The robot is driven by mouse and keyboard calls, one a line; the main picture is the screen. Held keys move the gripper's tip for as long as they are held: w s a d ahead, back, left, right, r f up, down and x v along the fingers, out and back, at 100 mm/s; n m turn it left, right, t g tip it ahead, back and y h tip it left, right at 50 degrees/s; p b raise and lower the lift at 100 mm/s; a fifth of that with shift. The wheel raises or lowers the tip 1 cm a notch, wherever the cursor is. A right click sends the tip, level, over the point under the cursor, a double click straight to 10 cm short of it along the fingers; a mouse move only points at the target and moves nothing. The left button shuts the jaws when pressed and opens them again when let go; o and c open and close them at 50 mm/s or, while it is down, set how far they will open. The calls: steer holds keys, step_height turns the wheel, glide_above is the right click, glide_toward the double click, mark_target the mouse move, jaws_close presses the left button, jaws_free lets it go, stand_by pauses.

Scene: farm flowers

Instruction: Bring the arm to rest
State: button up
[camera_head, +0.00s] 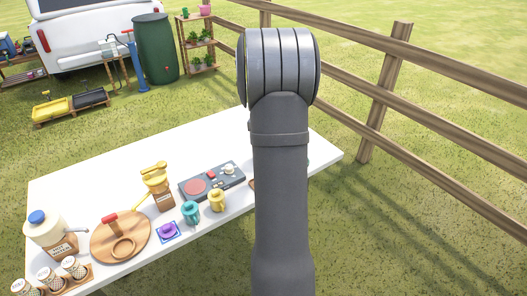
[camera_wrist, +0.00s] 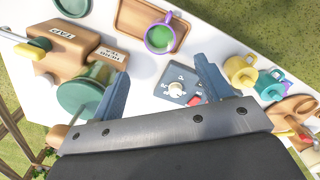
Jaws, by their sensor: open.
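My gripper (camera_wrist: 163,82) shows in the wrist view with its two blue-grey fingers spread wide apart. It points down over the white table (camera_head: 90,181), and nothing is held between the fingers. A grey panel (camera_wrist: 178,88) with a white dial and a red button lies below, between the fingertips. In the head view my own arm stands upright in the middle and hides the gripper and part of the table's right end.
Near the left finger are a wooden grinder-like box (camera_wrist: 70,50) and a green round container (camera_wrist: 82,98); their clearance is unclear. Yellow (camera_head: 217,201) and teal (camera_head: 191,211) mugs stand near the front edge. A wooden fence (camera_head: 380,95) runs behind.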

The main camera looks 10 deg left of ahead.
steer(key=shift+f, duration=0.1)
steer(key=f, duration=1.1)
steer(key=shift+d+f, duration=0.2)
steer(key=shift+f, duration=0.15)
steer(key=shift+r, duration=1.6)
